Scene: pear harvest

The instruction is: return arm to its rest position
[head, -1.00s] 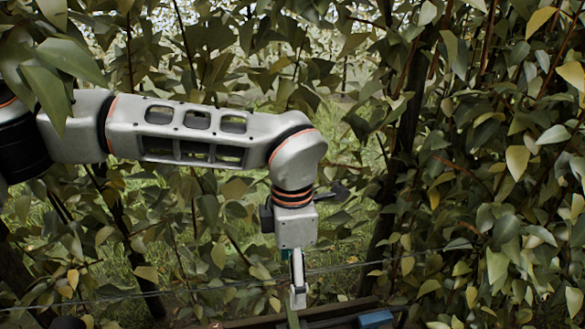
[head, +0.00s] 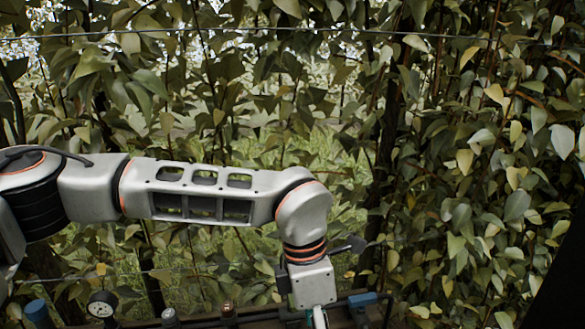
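My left arm, white and grey with orange rings, comes in from the left and reaches across to the middle. Its wrist points down near the bottom edge. Only the top of my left gripper (head: 319,316) shows there; its fingertips are cut off by the frame, so I cannot tell whether it is open or shut or holds anything. My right gripper is not in view. No pear can be made out.
Dense leafy branches (head: 480,150) fill the right and the back. A wire (head: 300,29) runs across the top. A dark rail with a blue block (head: 362,299), a round gauge (head: 102,304) and a blue cap (head: 37,311) lie along the bottom edge.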

